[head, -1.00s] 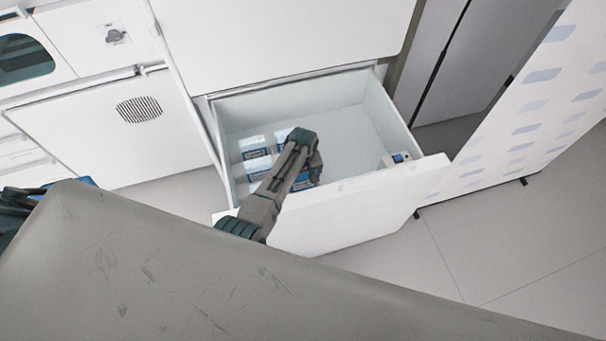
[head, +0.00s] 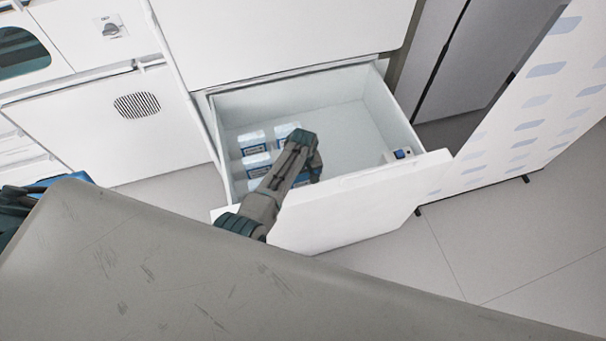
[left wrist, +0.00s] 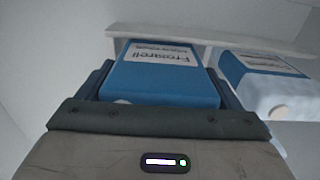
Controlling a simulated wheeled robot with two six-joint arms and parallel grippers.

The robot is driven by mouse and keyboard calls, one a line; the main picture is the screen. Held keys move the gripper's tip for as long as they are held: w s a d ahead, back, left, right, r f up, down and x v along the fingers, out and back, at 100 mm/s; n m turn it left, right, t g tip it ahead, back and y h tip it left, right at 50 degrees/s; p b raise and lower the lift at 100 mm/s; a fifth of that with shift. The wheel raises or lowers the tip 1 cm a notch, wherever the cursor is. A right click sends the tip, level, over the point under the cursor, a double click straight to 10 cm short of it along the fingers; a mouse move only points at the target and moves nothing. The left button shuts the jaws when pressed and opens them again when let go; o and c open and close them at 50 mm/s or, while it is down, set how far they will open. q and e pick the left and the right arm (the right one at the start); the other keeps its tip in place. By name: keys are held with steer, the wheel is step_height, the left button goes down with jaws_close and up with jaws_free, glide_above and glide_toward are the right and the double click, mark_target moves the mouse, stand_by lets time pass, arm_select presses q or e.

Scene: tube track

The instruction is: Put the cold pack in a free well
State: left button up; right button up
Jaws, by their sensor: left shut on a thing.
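My left gripper (head: 309,172) reaches down into the open white drawer (head: 345,182). In the left wrist view it is shut on a blue and white cold pack (left wrist: 160,78), whose label reads upside down. In the head view my arm mostly hides this pack. A second blue and white pack (left wrist: 265,82) sits close on the right in the left wrist view. Several similar packs (head: 252,141) stand at the left side of the drawer in the head view. I cannot make out separate wells or how deep the held pack sits. My right gripper is not in view.
The right part of the drawer floor (head: 350,125) is bare. A small white and blue item (head: 400,154) sits at the drawer's front right corner. White cabinet fronts (head: 285,35) stand behind, and a white panel with pale blue marks (head: 530,120) stands at the right.

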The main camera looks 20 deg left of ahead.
arm_select(q)
steer(key=shift+f, duration=0.2)
steer(key=o, duration=0.9)
step_height(320, 180, up, 11)
steer(key=shift+f, duration=0.1)
stand_by(0.9)
